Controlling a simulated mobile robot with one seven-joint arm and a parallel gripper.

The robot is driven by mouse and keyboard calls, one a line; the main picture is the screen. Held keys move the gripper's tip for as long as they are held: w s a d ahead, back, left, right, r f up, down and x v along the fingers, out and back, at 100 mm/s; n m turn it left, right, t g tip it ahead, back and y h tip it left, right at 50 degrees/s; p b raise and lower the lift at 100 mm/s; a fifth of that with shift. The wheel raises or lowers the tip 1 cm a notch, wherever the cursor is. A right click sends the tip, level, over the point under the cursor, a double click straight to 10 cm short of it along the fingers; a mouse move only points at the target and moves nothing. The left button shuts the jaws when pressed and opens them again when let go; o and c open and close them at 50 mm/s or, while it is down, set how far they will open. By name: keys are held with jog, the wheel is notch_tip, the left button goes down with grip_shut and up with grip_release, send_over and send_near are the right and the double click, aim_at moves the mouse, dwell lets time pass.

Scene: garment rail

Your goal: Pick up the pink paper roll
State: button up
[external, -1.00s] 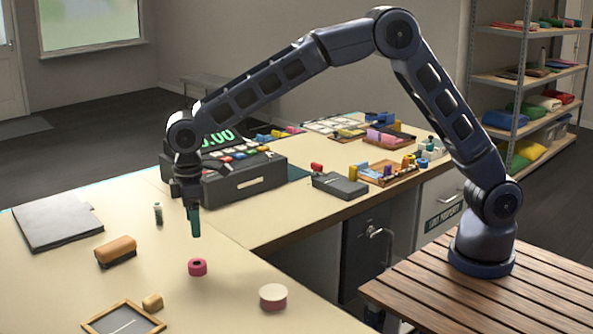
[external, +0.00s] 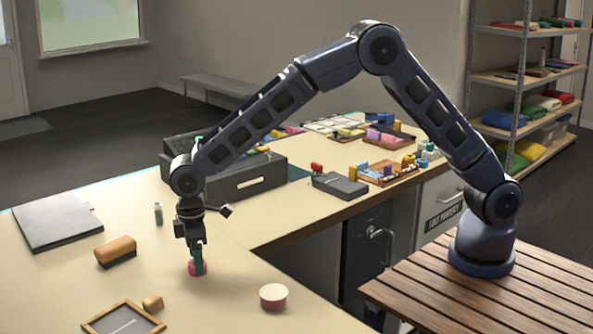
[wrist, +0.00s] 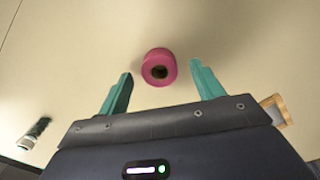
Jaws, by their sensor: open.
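The pink paper roll (external: 198,268) stands on end on the pale counter, its dark core hole facing up. It also shows in the wrist view (wrist: 159,68), just beyond and between the fingertips. My gripper (external: 197,262) points down right at the roll and hides part of it in the external view. In the wrist view my gripper (wrist: 162,78) has its two teal fingers spread wide, with nothing held between them. I cannot tell whether a finger touches the roll.
A pink and white tub (external: 273,297) stands to the right. A wooden block (external: 153,302) and a framed slate (external: 124,320) lie in front left.

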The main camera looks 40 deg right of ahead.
jog(key=shift+f, duration=0.6)
jog(key=shift+c, duration=0.2)
jog(key=c, duration=1)
jog(key=shift+r, duration=0.1)
jog(key=shift+c, duration=0.2)
